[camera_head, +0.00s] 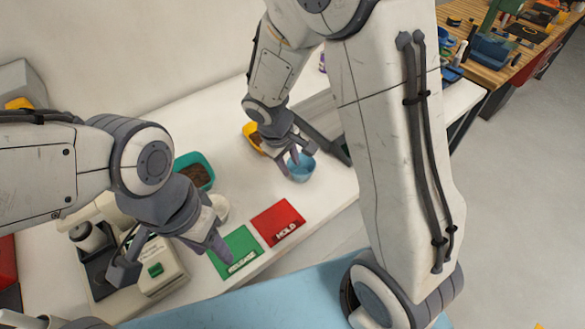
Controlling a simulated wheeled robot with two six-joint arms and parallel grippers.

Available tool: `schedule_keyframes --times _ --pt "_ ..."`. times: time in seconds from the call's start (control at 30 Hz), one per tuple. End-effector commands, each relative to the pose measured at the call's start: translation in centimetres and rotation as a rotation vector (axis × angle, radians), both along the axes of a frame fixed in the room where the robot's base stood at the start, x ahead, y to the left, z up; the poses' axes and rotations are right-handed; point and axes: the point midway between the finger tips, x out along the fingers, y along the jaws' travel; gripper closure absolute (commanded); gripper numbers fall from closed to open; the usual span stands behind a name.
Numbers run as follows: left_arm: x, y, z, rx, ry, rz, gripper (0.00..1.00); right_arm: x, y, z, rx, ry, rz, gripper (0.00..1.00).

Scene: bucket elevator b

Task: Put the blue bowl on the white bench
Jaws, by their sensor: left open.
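The blue bowl (302,172) is on or just above the white bench (205,118), right of the teal tub. My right gripper (291,160) is at the bowl, with its fingers overlapping the bowl's left rim. I cannot tell whether they are closed on the rim or whether the bowl touches the bench. My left gripper (172,262) is open, its fingers wide apart, above the near left part of the bench over a grey and white device. I see nothing held in it.
A teal tub with brown contents (207,163), a small white bowl (220,206) and a yellow container (250,130) stand nearby. A green RELEASE card (236,250) and red HOLD card (278,222) lie near the front edge. A wooden table with tools (490,65) is at upper right.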

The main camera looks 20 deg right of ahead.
Motion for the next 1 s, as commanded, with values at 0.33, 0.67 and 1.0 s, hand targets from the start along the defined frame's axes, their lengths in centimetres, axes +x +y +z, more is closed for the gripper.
schedule_keyframes --times 0.33,0.67,1.0 --pt "0.0 0.0 0.4 0.0 0.0 0.0 0.5 -0.7 1.4 6.0 0.001 -0.001 0.001 0.65" --pt "0.0 0.0 0.4 0.0 0.0 0.0 0.5 -8.9 6.5 9.8 0.12 0.029 0.052 0.65" --pt "0.0 0.0 0.4 0.0 0.0 0.0 0.5 -21.0 10.0 11.5 0.303 0.13 0.129 0.65"
